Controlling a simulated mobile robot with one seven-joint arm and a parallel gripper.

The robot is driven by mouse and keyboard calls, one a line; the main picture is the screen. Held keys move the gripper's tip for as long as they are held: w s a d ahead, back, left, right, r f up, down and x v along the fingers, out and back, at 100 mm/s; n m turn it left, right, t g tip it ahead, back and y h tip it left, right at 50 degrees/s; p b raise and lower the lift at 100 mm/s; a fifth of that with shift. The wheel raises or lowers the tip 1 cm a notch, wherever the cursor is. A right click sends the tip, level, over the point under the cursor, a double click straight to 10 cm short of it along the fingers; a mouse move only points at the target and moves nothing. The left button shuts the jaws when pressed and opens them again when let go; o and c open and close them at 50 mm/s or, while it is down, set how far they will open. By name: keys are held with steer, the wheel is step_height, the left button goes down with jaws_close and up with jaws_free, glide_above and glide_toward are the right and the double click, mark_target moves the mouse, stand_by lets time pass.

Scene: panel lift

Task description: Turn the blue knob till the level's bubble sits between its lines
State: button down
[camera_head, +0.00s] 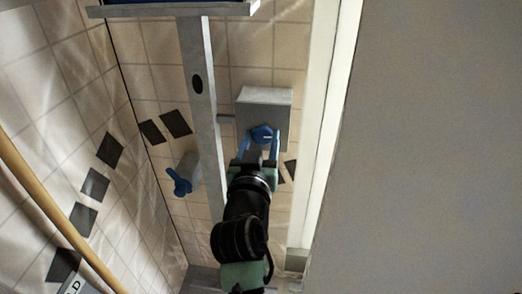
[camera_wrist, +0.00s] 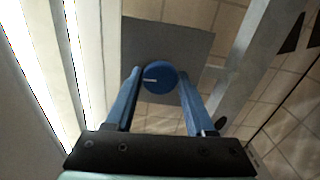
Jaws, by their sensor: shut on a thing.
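The blue round knob (camera_head: 263,133) sits on the face of a grey box (camera_head: 270,97) on the tiled wall. In the wrist view the knob (camera_wrist: 160,78) carries a short white mark pointing left. My gripper (camera_head: 261,141) reaches the knob from below in the picture. Its two blue fingers lie on either side of the knob and are shut on it; the wrist view shows the same grip (camera_wrist: 159,82). I cannot make out the level, its bubble or its lines in either view.
A tall grey post (camera_head: 201,110) with a dark oval stands left of the box. A blue lever (camera_head: 180,183) on a grey mount is further left. A grey ledge (camera_head: 165,11) crosses the top. A pale upright frame (camera_head: 333,120) and a plain grey surface (camera_head: 430,150) lie right.

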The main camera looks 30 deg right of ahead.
stand_by(0.3)
steer(key=shift+c, duration=1.3)
jaws_free()
steer(key=v, duration=1.3)
